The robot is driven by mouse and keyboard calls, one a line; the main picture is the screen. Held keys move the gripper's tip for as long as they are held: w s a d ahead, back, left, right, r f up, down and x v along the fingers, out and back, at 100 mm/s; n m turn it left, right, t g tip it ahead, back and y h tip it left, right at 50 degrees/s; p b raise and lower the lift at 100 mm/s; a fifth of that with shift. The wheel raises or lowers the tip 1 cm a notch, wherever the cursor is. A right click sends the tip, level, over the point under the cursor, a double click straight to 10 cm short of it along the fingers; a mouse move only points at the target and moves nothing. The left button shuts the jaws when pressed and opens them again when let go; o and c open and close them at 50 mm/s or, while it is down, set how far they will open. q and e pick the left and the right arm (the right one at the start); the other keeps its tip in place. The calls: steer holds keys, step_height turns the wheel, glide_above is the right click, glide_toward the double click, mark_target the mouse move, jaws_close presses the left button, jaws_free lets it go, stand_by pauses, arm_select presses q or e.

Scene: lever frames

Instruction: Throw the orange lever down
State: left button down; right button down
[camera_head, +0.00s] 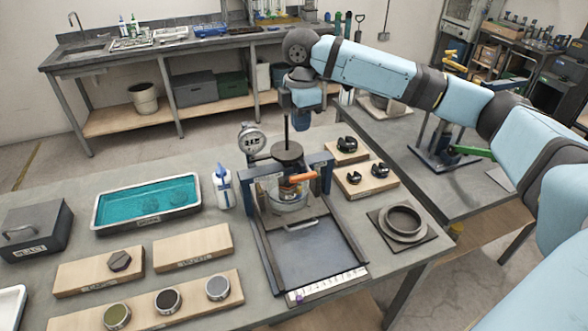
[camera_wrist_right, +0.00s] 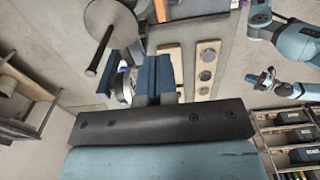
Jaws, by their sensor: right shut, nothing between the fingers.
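The orange lever (camera_head: 302,177) is a short handle on the press frame (camera_head: 328,176) on the near bench. In the head view it lies close to level, its right end slightly higher. My right gripper (camera_head: 301,128) points down above the press, beside its upright rod, apart from the lever. Its blue fingers (camera_wrist_right: 158,88) are shut with nothing between them. I cannot make out the lever in the right wrist view. My left gripper (camera_wrist_right: 267,76) shows small in the right wrist view; its jaws are too small to read.
The press has a dark round weight (camera_head: 287,151) on its rod and a dial gauge (camera_head: 252,141) at its left. Wooden blocks (camera_head: 366,181) and a ring (camera_head: 403,222) sit right.

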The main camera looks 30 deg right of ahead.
mark_target(300, 175)
steer(key=shift+f, duration=0.1)
